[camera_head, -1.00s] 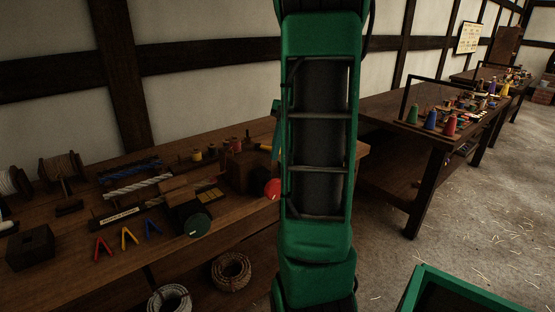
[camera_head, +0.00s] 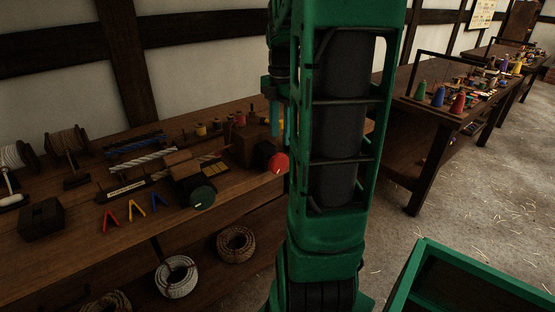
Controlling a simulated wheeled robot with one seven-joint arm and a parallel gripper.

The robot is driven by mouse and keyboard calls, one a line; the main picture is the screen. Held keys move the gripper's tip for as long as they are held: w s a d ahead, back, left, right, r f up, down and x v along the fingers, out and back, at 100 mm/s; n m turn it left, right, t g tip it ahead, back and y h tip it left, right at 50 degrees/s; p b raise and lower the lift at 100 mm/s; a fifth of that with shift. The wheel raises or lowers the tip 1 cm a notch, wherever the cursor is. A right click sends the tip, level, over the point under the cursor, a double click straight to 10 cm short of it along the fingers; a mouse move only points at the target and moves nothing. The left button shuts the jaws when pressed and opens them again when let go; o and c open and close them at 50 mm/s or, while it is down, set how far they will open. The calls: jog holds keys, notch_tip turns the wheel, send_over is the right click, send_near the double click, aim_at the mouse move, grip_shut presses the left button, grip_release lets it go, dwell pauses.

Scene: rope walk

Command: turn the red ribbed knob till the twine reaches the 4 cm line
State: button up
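The red ribbed knob (camera_head: 278,163) sits at the right end of the bench, on the front of a dark wooden box (camera_head: 247,150); its ribs are too small to make out. My gripper (camera_head: 282,135) hangs just above the knob, partly behind my green arm. Its two teal fingers point down with a gap between them, and I see nothing held. They look apart from the knob. The twine and the 4 cm line cannot be made out from here.
A dark green round knob (camera_head: 203,197) on a wooden block stands left of the red one. Red, yellow and blue V-shaped pieces (camera_head: 133,209) lie near the front edge. Spools (camera_head: 68,143) stand at the back left. A green bin (camera_head: 430,262) is at the lower right.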

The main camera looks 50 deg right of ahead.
aim_at(280, 154)
notch_tip(280, 154, down, 10)
jog(key=shift+r, duration=0.1)
dwell(0.4)
grip_shut()
